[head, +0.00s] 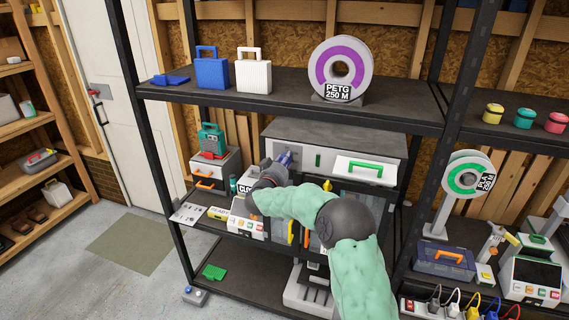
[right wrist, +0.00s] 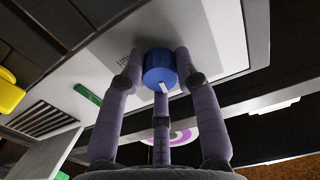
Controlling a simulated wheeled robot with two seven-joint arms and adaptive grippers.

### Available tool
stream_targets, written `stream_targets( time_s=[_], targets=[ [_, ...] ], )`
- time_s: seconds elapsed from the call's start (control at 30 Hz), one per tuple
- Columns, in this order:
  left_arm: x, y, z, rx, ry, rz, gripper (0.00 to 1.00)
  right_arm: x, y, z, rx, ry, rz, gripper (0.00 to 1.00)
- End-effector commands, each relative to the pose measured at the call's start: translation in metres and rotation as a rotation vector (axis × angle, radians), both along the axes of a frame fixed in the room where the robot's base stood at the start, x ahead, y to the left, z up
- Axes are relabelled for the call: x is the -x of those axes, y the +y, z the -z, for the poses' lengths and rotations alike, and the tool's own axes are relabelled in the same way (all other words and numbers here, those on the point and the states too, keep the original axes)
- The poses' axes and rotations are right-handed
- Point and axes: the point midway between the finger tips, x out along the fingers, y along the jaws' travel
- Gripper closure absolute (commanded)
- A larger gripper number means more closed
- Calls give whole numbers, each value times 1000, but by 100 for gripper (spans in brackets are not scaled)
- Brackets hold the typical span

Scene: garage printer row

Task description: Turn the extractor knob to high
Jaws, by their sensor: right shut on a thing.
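The extractor knob (right wrist: 158,66) is a round blue knob with a white pointer mark on a pale panel (right wrist: 217,40). In the right wrist view, my right gripper (right wrist: 160,80) has its purple-grey fingers closed around the knob. The pointer mark faces the lower side of that picture. In the head view my right gripper (head: 283,160) reaches the upper left front of the grey cabinet (head: 308,132); the knob is mostly covered there. My left gripper is not in view.
A green handle (head: 359,167) sits on the cabinet front, right of my gripper. The shelf above holds a PETG spool (head: 342,68) and blue (head: 211,73) and white (head: 253,76) cases. Black shelf posts (head: 150,130) stand close on both sides of the cabinet.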

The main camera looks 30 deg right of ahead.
Motion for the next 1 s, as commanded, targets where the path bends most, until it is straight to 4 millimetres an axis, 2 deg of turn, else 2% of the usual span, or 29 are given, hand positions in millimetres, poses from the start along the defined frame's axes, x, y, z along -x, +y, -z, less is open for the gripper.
stream_targets(
  time_s=[0.03,1.0],
  targets=[
    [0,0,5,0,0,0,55,0,1,5,-26,-24,-1,100],
    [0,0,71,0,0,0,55,-1,2,8,-622,-717,-1,100]
  ],
)
